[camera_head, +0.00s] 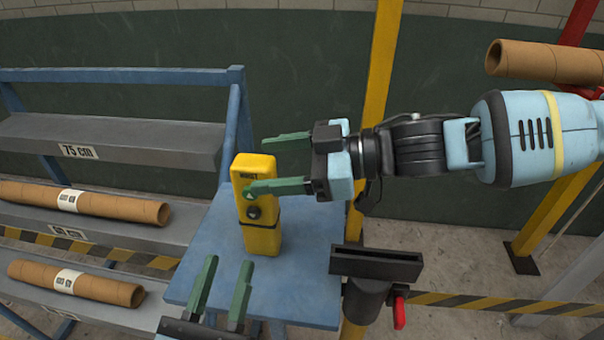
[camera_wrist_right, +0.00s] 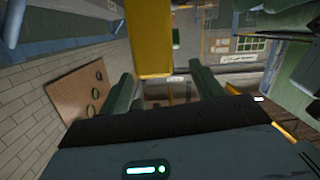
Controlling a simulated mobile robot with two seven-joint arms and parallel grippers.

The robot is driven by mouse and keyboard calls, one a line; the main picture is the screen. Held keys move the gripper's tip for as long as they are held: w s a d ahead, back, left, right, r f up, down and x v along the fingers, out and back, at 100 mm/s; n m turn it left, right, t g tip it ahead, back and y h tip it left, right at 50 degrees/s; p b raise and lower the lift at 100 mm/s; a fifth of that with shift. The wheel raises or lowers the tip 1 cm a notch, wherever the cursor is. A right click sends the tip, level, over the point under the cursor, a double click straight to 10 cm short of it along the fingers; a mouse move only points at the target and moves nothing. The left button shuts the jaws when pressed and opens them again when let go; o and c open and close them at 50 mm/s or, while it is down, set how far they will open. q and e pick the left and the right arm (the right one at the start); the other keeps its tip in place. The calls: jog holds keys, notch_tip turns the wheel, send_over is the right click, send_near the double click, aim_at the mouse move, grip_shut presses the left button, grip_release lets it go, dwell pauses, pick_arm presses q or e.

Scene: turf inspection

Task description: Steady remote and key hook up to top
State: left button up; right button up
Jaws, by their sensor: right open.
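A yellow block-shaped remote (camera_head: 262,235) with a dark round knob on its front stands upright on a blue table (camera_head: 310,250). My right gripper (camera_head: 255,167) comes in from the right at the remote's upper part, open, one green finger crossing in front of it and the other farther back. In the right wrist view the remote (camera_wrist_right: 150,40) shows ahead, between the lines of the two fingers; I cannot tell whether they touch it. My left gripper (camera_head: 228,262) is open and empty, low in front of the remote. I cannot make out a key hook.
A grey stepped rack (camera_head: 120,140) with cardboard tubes (camera_head: 85,202) stands at left. A black holder (camera_head: 376,263) with a red lever is right of the table, by a yellow post (camera_head: 380,60). Another tube (camera_head: 545,62) is at upper right.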

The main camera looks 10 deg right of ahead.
jog(key=d, duration=0.1)
jog(key=d+f+m, duration=0.1)
jog(key=d+f+m+h, duration=0.1)
jog(key=shift+s+d+f, duration=0.2)
jog(key=shift+s+d, duration=0.05)
send_near(261, 218)
jog(key=w+a+f, duration=0.2)
jog(key=w+f, duration=0.1)
jog(key=shift+a, duration=0.3)
jog(key=shift+x, duration=3.8)
jog(key=shift+d+f, duration=0.1)
jog(key=shift+f, duration=0.05)
jog(key=shift+c, duration=0.3)
jog(key=c, duration=1.2)
pick_arm(q)
grip_shut()
